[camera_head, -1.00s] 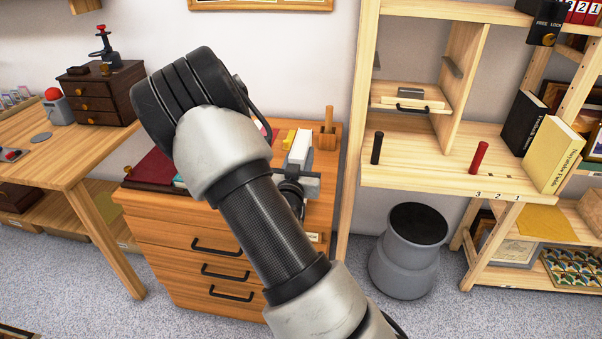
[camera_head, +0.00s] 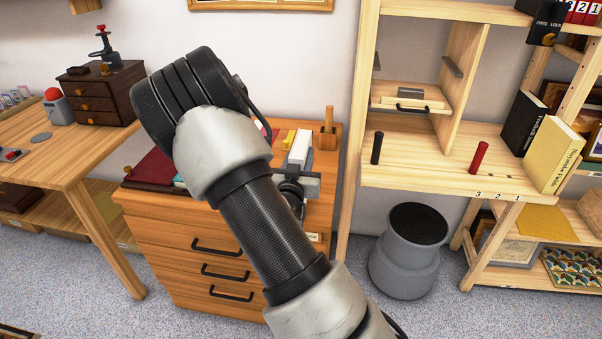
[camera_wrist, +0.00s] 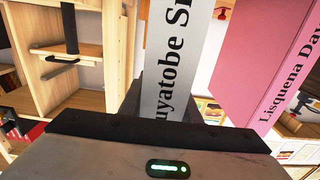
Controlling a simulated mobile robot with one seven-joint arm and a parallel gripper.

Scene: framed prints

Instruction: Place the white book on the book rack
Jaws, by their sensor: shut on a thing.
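The white book (camera_wrist: 175,45) stands between the fingers of my gripper (camera_wrist: 172,100) in the wrist view, its lettered spine towards the camera. My gripper is shut on it. In the head view the white book (camera_head: 299,147) shows as a narrow upright block above my gripper (camera_head: 298,177), over the drawer cabinet's top (camera_head: 318,208). My arm hides much of that top. A pink book (camera_wrist: 268,60) is close to the right of the white book in the wrist view. I cannot tell for sure which piece is the book rack.
A dark red book (camera_head: 152,167) lies at the cabinet's left. A wooden upright piece (camera_head: 327,132) stands at its back right. The shelf unit (camera_head: 430,178) to the right holds a black book (camera_head: 522,120) and a yellow book (camera_head: 553,157). A grey stool (camera_head: 409,262) stands below.

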